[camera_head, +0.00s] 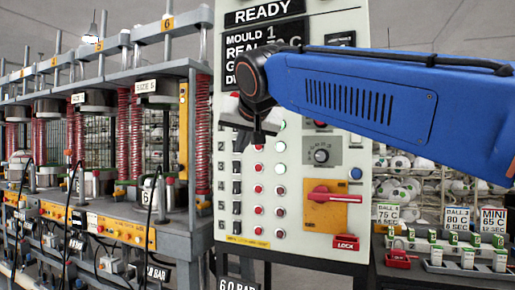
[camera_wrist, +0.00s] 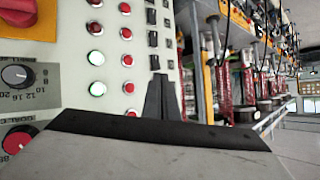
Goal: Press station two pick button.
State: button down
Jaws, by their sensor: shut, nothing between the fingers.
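The pale control panel (camera_head: 300,230) carries numbered rows of black switches, red buttons and a right-hand column of lit and red buttons. Row two has a lit pale button (camera_head: 280,146) on the right, also in the wrist view (camera_wrist: 97,89), and a red button (camera_wrist: 129,87) beside it. The column names are too small to read. My gripper (camera_head: 243,142) is shut and empty, in front of the panel's upper rows, hiding part of rows one and two. In the wrist view its fingers (camera_wrist: 161,82) point at the black switch column. I cannot tell whether they touch.
A red rotary handle (camera_head: 322,195) on a yellow plate and a dial (camera_head: 321,155) stick out right of the buttons. The press frame (camera_head: 190,130) stands close on the left. Shelves with balls (camera_head: 405,165) are at right.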

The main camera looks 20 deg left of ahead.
jog(key=shift+w, duration=0.1)
dwell(0.3)
send_near(258, 146)
jog(key=w+a+f, duration=0.2)
jog(key=a+f, duration=0.2)
jog(key=shift+w, duration=0.35)
jog(key=shift+w+a, duration=0.1)
dwell(1.9)
jog(key=shift+w, duration=0.3)
jog(key=shift+w, duration=0.4)
dwell(0.7)
jog(key=shift+s, duration=0.85)
